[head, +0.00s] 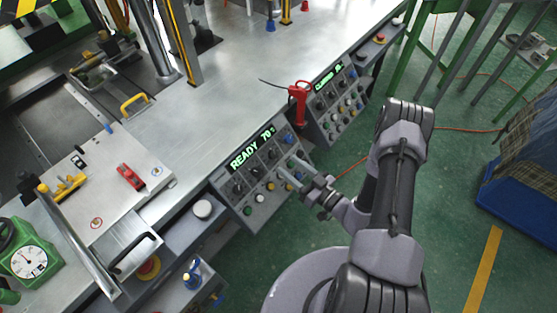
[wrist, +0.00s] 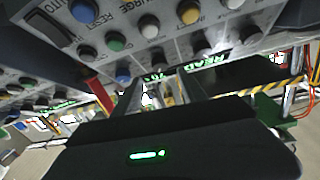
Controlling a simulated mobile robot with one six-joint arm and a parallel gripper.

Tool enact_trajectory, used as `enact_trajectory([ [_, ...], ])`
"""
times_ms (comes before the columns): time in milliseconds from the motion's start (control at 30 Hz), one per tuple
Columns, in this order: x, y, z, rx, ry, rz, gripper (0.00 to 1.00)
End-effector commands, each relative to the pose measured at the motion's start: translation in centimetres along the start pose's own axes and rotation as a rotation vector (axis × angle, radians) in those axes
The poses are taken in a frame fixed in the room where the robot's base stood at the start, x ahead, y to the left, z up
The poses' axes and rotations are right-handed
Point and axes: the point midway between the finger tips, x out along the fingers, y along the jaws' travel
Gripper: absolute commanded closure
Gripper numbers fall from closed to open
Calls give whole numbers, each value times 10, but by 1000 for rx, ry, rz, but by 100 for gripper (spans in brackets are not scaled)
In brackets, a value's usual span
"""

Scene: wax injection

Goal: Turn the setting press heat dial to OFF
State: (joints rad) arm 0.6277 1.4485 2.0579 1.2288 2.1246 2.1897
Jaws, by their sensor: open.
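A grey control panel (head: 243,183) with a green "READY 70" display hangs on the front edge of the metal bench. It carries dark knobs and coloured buttons. A second panel (head: 320,112) with another green display sits farther along. I cannot tell which knob is the heat dial. My gripper (head: 288,174) is open and empty at the right part of the nearer panel. I cannot tell whether it touches a knob. In the wrist view, my gripper (wrist: 160,84) shows under a panel (wrist: 190,45) seen upside down, with the printed word "PURGE" and several buttons.
A red handheld tool (head: 299,103) stands on the bench edge between the panels. A round white button (head: 202,209) and a red emergency button (head: 149,267) lie to the left.

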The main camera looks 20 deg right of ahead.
Motion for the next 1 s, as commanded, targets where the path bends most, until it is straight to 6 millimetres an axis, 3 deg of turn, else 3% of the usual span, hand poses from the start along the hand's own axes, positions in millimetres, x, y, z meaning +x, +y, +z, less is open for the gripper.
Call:
enact_trajectory([
  [100, 29, -1, 2, -3, 0, -6, 51],
  [233, 48, 0, 2, -1, -1, -3, 51],
  [600, 56, 0, 0, -1, -1, -1, 51],
  [833, 56, 0, 0, -1, -1, -2, 96],
  [867, 56, 0, 0, -1, -1, -2, 100],
  [1000, 56, 0, 0, -2, -1, -3, 100],
])
